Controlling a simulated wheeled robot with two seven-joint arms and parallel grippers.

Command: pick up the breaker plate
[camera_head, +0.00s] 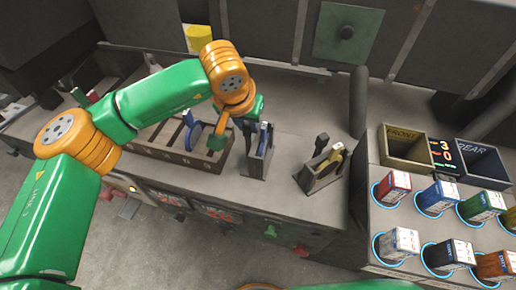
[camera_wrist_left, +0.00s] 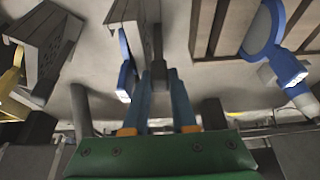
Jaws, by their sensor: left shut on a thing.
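My left gripper (camera_wrist_left: 158,95) has its blue fingers closed around a dark grey upright handle (camera_wrist_left: 158,55). The handle stands beside the grey box holder (camera_wrist_left: 137,10), next to a blue-handled tool (camera_wrist_left: 127,65) in it. In the head view the same holder (camera_head: 258,165) is in the middle of the bench, below my left wrist. A round blue disc (camera_head: 193,137) stands in the slotted rack (camera_head: 180,157) to the left; it also shows in the left wrist view (camera_wrist_left: 264,30). Which piece is the breaker plate cannot be told for sure. The lower end of the gripped piece is hidden.
A second holder (camera_head: 318,178) with a yellow tool (camera_head: 337,153) stands to the right. Further right are two bins, FRONT (camera_head: 400,162) and REAR (camera_head: 488,165), and several coloured blocks in blue rings. Bench between the two holders is clear.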

